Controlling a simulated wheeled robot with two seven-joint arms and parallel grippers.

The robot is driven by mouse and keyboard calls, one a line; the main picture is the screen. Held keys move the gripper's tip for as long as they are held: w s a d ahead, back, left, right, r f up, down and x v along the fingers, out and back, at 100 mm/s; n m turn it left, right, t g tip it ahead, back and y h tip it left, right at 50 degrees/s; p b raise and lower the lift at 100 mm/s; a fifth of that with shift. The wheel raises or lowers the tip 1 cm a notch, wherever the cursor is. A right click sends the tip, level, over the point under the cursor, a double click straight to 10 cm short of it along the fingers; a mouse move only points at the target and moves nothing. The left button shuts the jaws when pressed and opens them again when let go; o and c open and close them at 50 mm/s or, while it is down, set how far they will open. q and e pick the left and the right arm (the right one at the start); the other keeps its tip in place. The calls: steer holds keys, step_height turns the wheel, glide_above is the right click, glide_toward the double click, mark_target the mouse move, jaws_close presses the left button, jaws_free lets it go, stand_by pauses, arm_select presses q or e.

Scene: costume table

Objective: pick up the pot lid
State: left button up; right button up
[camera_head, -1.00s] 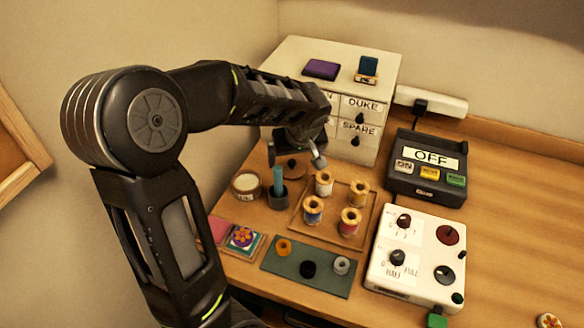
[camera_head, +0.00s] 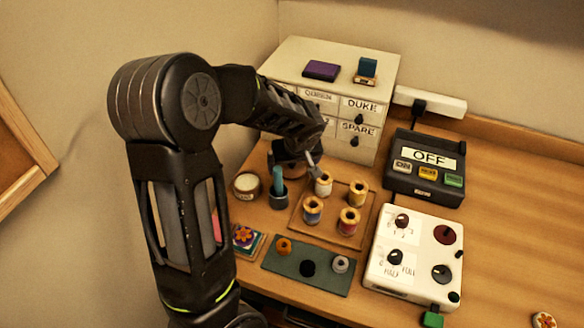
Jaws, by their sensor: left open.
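My left gripper (camera_head: 296,163) is low over the back left of the table, in front of the drawer cabinet. It is open, with one grey finger showing beside the spools. The brown round pot lid lies in that spot and is now almost wholly hidden by the gripper, so I cannot tell whether the fingers touch it. The open white pot (camera_head: 247,184) stands to the left of the gripper. My right gripper is not in view.
A dark cup with a teal stick (camera_head: 278,190) stands close in front of the gripper. A wooden tray (camera_head: 338,240) of thread spools is to its right. The drawer cabinet (camera_head: 312,68) rises behind. The table's right side is mostly clear.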

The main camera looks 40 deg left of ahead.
arm_select(q)
steer(key=c, duration=1.4)
steer(key=shift+r, duration=0.1)
step_height(320, 180, up, 10)
steer(key=shift+f+b, duration=0.1)
steer(key=shift+b, duration=0.45)
steer(key=s+a+n, duration=0.1)
steer(key=s, duration=0.3)
steer(key=s+a+n, duration=0.1)
steer(key=s+a, duration=0.1)
steer(key=s, duration=0.2)
steer(key=s+a+r+n+g+p, duration=0.1)
steer(key=s, duration=0.3)
steer(key=shift+s+a+y, duration=0.1)
steer(key=shift+a+y, duration=0.1)
steer(key=shift+y, duration=0.1)
